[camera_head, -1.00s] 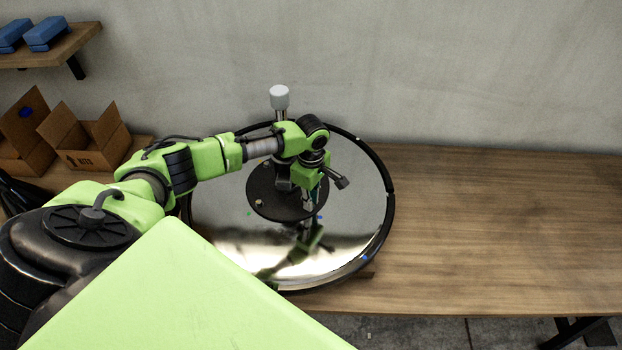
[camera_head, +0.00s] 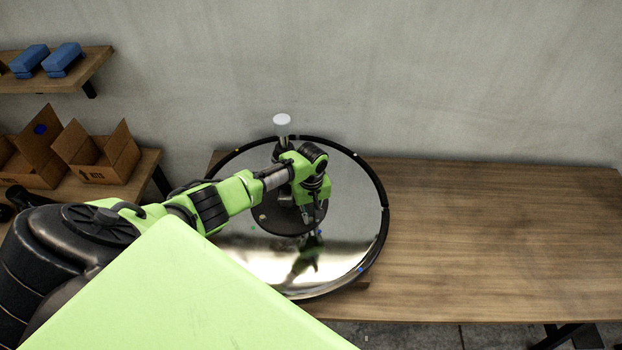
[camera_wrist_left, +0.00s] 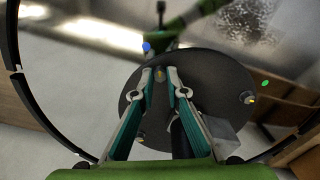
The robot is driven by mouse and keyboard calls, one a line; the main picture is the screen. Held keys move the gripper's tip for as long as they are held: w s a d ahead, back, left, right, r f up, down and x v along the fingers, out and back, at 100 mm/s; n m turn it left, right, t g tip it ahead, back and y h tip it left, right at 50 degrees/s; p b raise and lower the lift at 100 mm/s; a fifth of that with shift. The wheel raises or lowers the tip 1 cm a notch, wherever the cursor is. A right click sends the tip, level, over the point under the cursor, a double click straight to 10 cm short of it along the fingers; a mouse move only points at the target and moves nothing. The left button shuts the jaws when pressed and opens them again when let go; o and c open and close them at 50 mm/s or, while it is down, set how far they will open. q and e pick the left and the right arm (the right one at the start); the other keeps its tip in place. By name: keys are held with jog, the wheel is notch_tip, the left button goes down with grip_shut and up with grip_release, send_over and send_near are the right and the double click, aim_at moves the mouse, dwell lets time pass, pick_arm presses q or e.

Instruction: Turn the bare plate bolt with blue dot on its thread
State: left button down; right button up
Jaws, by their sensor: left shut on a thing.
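The round black plate (camera_head: 268,211) lies at the middle of a shiny mirror-like disc (camera_head: 245,262). My left gripper (camera_head: 311,219) reaches down to the plate's near right edge. In the left wrist view the fingers (camera_wrist_left: 162,76) are shut on a small bolt (camera_wrist_left: 160,74) at the rim of the plate (camera_wrist_left: 205,72). A blue dot (camera_wrist_left: 147,47) lies just beyond it on the disc. Two other bolts show, one (camera_wrist_left: 249,97) near a green dot (camera_wrist_left: 265,83) and one (camera_wrist_left: 140,137) beside a finger. The gripped bolt's thread is hidden. My right gripper is not in view.
A post with a white top (camera_head: 282,120) stands behind the plate. The disc has a raised black rim (camera_head: 384,225) and rests on a wooden table (camera_head: 490,240), clear on the right. Open cardboard boxes (camera_head: 100,160) and blue blocks (camera_head: 62,58) are at left.

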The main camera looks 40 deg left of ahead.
aim_at(311, 219)
pick_arm(q)
jog(key=m, duration=0.5)
jog(key=shift+m+p, duration=0.3)
jog(key=m, duration=1)
jog(key=shift+m+b, duration=0.3)
jog(key=shift+m, duration=0.1)
jog(key=m+b, duration=0.1)
jog(key=m, duration=0.4)
jog(key=shift+m, duration=0.7)
jog(key=shift+w, duration=0.1)
jog(key=c, duration=2)
grip_release()
notch_tip(311, 219, up, 12)
jog(key=shift+r, duration=0.1)
